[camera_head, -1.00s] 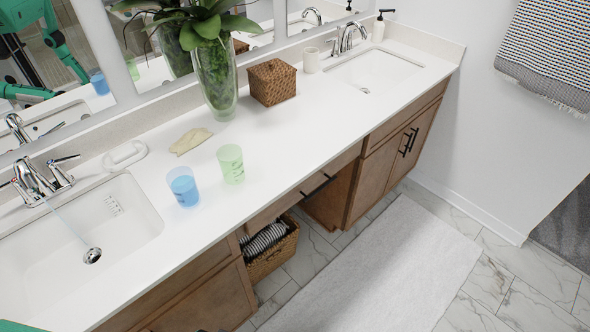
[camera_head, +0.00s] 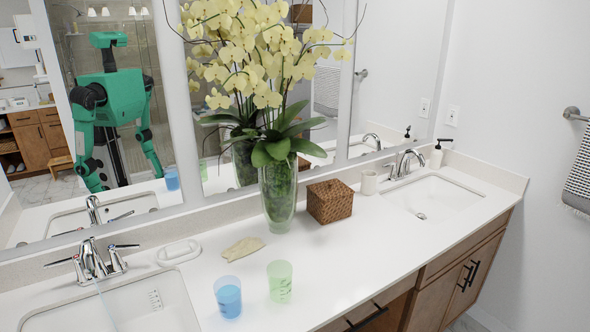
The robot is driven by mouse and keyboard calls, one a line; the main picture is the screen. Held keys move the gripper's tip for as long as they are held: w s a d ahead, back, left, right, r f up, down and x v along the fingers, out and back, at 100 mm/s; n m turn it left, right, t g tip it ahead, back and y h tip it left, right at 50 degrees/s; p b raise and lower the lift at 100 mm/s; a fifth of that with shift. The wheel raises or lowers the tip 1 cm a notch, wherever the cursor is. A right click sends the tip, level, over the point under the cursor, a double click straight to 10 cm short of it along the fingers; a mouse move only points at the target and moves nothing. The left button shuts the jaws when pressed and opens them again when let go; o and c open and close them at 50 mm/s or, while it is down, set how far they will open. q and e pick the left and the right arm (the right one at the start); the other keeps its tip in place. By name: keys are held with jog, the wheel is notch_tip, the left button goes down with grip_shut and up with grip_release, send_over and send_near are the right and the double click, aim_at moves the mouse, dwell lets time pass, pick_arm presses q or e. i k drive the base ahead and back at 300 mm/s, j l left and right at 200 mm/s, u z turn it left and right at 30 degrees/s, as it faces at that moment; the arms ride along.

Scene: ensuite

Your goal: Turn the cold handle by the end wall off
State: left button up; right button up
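At the right sink (camera_head: 440,196), next to the end wall (camera_head: 515,90), stands a chrome faucet (camera_head: 406,163). Its handles are small here, and I cannot tell how they are turned or whether water runs from it. At the left sink (camera_head: 150,303) a second chrome faucet (camera_head: 92,262) has two lever handles pointing outward to left and right. A thin stream of water falls from its spout. My grippers are not directly in view; my body shows only as a green reflection in the mirror.

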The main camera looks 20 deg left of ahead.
aim_at(112, 248)
jog(key=k+u, duration=0.1)
jog(key=u, duration=1.55)
